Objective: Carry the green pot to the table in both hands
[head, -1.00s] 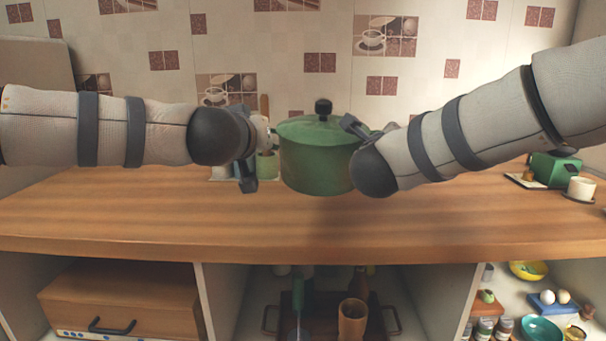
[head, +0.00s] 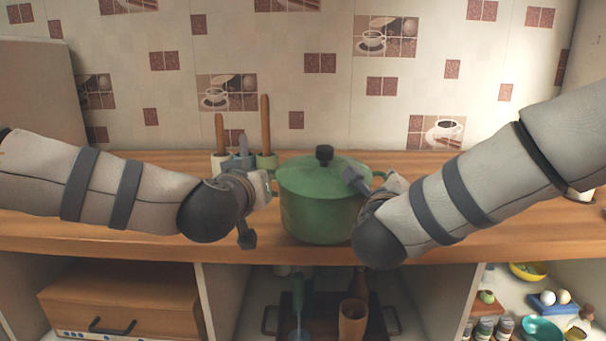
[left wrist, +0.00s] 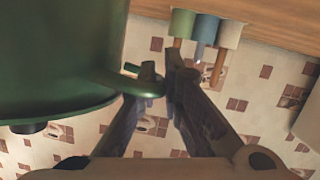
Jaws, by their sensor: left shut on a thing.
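The green pot (head: 318,208), lidded with a black knob, is upright between my two grippers in the head view. Its base overlaps the counter's front edge; I cannot tell the gap below it. My left gripper (head: 262,192) is shut on the pot's left handle. In the left wrist view the fingers (left wrist: 162,78) close at the handle (left wrist: 138,88), beside the pot's green side (left wrist: 55,65). My right gripper (head: 368,187) is at the pot's right handle; the hand and pot hide its jaws. No separate table shows.
A utensil holder (head: 222,165) stands behind my left gripper. Below are shelves with a brown box (head: 125,300), a tray with a wooden cup (head: 352,322), and eggs on a blue holder (head: 556,300).

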